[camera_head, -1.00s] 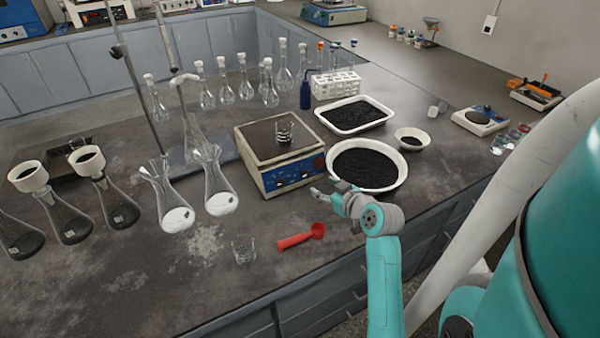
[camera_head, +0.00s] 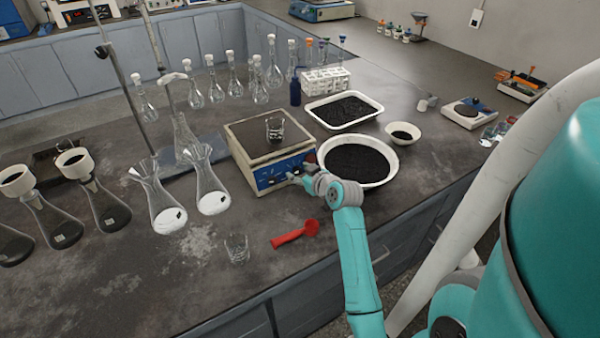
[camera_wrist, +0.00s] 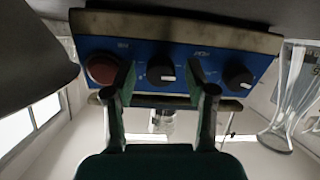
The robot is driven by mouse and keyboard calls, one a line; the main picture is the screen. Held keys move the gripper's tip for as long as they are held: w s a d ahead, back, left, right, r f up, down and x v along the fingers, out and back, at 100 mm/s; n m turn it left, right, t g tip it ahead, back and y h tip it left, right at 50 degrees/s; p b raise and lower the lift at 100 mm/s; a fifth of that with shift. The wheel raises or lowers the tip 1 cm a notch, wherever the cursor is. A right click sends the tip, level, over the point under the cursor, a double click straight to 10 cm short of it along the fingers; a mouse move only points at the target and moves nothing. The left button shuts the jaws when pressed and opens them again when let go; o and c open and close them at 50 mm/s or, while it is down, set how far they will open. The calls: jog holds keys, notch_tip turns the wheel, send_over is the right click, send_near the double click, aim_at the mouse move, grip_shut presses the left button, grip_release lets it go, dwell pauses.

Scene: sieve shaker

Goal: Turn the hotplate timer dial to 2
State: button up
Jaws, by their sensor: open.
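The hotplate (camera_head: 240,150) stands on the bench with a small beaker (camera_head: 275,129) on its top plate. Its blue front panel (camera_head: 268,176) faces my arm. The wrist view, which looks upside down, shows a red knob (camera_wrist: 101,69) and two black dials, a middle one (camera_wrist: 161,70) and a right one (camera_wrist: 237,76). I cannot read which dial is the timer. My gripper (camera_head: 292,180) is close in front of the panel. In the wrist view its open fingers (camera_wrist: 161,88) stand on either side of the middle dial; contact is not clear.
A red scoop (camera_head: 295,234) and a small empty beaker (camera_head: 237,248) lie in front of the hotplate. A white bowl of black grains (camera_head: 391,174) is right beside it. Flasks (camera_head: 212,190) stand at its left.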

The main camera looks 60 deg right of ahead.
grip_shut()
jog(key=shift+m, duration=0.3)
jog(key=m, duration=0.8)
jog(key=shift+m, duration=0.4)
jog(key=m, duration=0.4)
jog(key=shift+m, duration=0.3)
jog(key=shift+m+h, duration=0.3)
jog(key=shift+m, duration=1.6)
